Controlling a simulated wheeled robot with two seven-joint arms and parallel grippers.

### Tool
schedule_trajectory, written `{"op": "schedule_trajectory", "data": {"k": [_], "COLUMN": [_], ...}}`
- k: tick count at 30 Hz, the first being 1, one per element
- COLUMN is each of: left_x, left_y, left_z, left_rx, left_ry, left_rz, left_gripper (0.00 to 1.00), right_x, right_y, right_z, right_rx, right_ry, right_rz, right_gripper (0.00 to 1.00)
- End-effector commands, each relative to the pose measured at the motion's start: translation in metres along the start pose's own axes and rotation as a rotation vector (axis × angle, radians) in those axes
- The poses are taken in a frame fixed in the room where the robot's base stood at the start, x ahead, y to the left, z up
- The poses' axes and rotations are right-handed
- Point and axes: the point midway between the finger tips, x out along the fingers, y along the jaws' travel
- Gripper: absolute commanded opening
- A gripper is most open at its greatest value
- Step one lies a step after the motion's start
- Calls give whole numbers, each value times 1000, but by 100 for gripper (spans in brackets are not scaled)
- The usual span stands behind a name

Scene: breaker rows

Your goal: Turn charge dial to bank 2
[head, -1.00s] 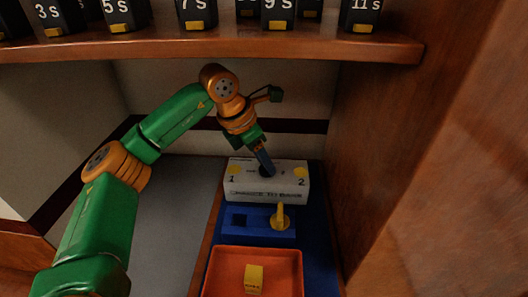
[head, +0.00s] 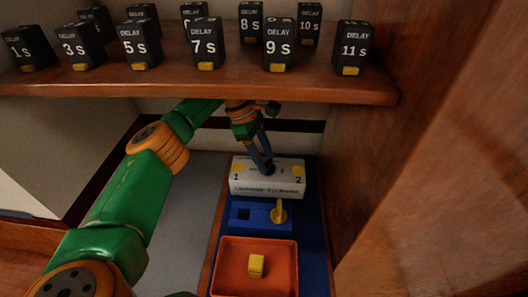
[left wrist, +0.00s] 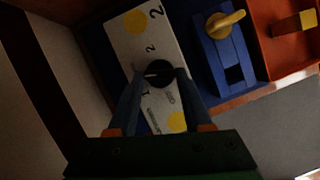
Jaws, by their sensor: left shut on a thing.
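The charge dial is a black round knob (left wrist: 159,74) on a white box (head: 284,188) with yellow dots, marked 1 on the left and 2 on the right in the head view. In the left wrist view a pale mark on the knob points to the picture's left, between the small 1 and small 2. My left gripper (head: 266,168) reaches down from behind, its fingers shut on the knob from both sides; it also shows in the left wrist view (left wrist: 158,80). In the head view the fingers partly hide the knob. My right gripper is not in view.
In front of the box are a blue block (head: 257,217) with a yellow lever (head: 279,211) and a square hole, then an orange tray (head: 289,262) holding a yellow block (head: 256,265). A wooden shelf (head: 200,86) with black delay blocks overhangs. A wooden wall (head: 410,170) stands right.

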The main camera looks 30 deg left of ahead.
Motion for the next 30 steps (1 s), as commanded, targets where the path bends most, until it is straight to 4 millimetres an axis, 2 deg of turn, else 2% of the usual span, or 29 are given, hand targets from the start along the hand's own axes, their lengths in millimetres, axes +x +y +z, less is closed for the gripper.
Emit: {"op": "schedule_trajectory", "data": {"k": [12,29,30], "left_x": [0,0,0], "left_y": [2,2,2], "left_z": [0,0,0], "left_rx": [136,157,156], "left_ry": [0,0,0], "left_rz": [-53,-62,-62], "left_gripper": [0,0,61], "right_x": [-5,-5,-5], "right_y": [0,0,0], "right_z": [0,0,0], "right_rx": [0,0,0], "right_ry": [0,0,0], "right_rz": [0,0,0], "right_gripper": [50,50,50]}}
